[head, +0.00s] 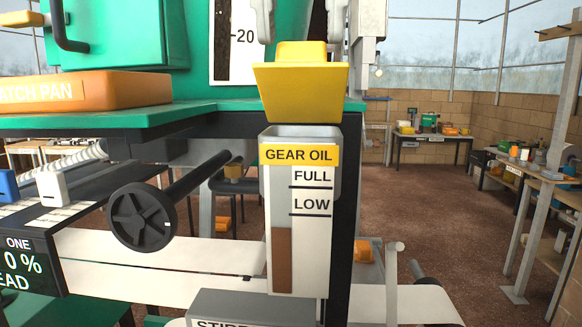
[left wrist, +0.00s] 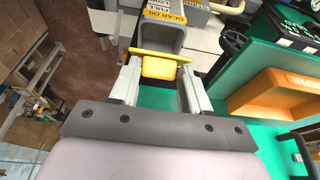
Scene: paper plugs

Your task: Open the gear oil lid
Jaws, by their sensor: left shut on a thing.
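The gear oil tank (head: 315,225) is a light grey upright box with a yellow "GEAR OIL" label (head: 299,155) and FULL and LOW marks. A brown level shows low in its window. The yellow lid (head: 300,92) stands tilted up at the top of the tank, and the tank's open rim shows below it. In the left wrist view, the lid (left wrist: 158,66) stands beside the tank's dark opening (left wrist: 170,38). My left gripper (head: 316,38) is around the lid's raised yellow part and shut on it; its fingers also show in the left wrist view (left wrist: 160,80). My right gripper is not in view.
An orange "CATCH PAN" (head: 85,90) sits on the green deck (head: 210,110) at left. A black handwheel (head: 143,217) stands left of the tank. A pale roller arm (head: 392,275) is at lower right. The brown floor to the right is open, with workbenches beyond.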

